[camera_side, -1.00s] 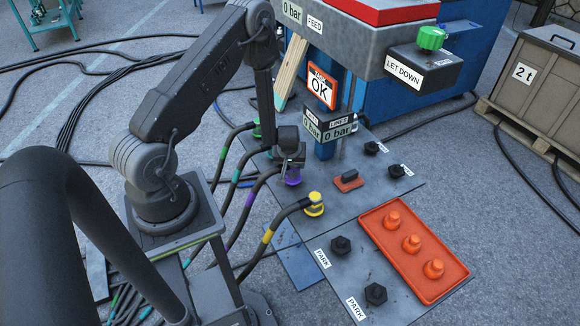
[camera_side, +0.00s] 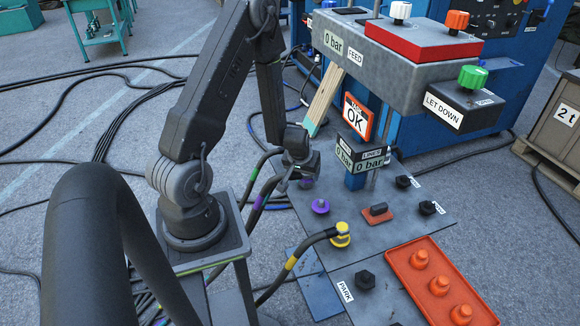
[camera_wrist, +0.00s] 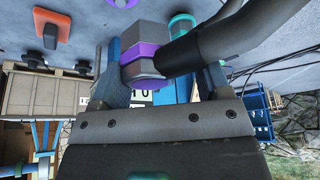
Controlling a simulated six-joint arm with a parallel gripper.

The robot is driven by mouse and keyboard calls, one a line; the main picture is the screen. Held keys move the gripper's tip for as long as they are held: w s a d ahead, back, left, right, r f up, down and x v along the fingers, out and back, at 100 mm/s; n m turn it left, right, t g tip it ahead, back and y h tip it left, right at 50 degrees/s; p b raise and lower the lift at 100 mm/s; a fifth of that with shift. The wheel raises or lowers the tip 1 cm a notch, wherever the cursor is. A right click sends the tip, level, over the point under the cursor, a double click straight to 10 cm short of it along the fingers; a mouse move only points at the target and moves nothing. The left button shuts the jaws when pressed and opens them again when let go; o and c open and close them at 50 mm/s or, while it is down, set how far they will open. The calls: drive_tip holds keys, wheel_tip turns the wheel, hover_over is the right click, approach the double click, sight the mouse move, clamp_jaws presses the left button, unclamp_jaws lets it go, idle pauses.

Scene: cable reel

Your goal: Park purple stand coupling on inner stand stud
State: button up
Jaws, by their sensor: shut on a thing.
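My gripper (camera_side: 303,166) is shut on the purple coupling (camera_side: 306,182) and holds it up, behind a bare purple stud (camera_side: 320,207) on the grey plate. In the wrist view the purple-banded grey coupling (camera_wrist: 146,36) sits between the fingers, with its black hose (camera_wrist: 198,47) running right. The purple-marked hose (camera_side: 258,203) hangs down to the left. A black stud (camera_side: 365,280) stands beside a PARK label near the front. Which is the inner stand stud is unclear.
A yellow coupling (camera_side: 342,235) with its hose stands in front of the purple stud. An orange block with a dark handle (camera_side: 379,212) is to the right. The OK sign post (camera_side: 357,180) and grey control box rise behind. An orange tray (camera_side: 400,262) holds orange studs.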

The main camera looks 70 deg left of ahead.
drive_tip(key=w+d+f+m+t+h, duration=0.1)
drive_tip(key=w+d+m+h, duration=0.3)
drive_tip(key=d, duration=1.1)
drive_tip(key=w+d+m+y, duration=0.15)
drive_tip(key=d+m, duration=0.45)
drive_tip(key=d, duration=0.9)
drive_tip(key=shift+t+h, duration=0.3)
drive_tip(key=shift+h, duration=0.15)
drive_tip(key=shift+w+a+f, duration=0.15)
drive_tip(key=shift+f, duration=2)
drive_tip(key=shift+w+a+f, duration=0.1)
drive_tip(key=shift+f, duration=2.05)
drive_tip(key=shift+f, duration=0.5)
drive_tip(key=o, duration=1.1)
drive_tip(key=shift+s, duration=0.1)
drive_tip(key=shift+r, duration=0.1)
drive_tip(key=v, duration=1.3)
drive_tip(key=shift+r, duration=0.3)
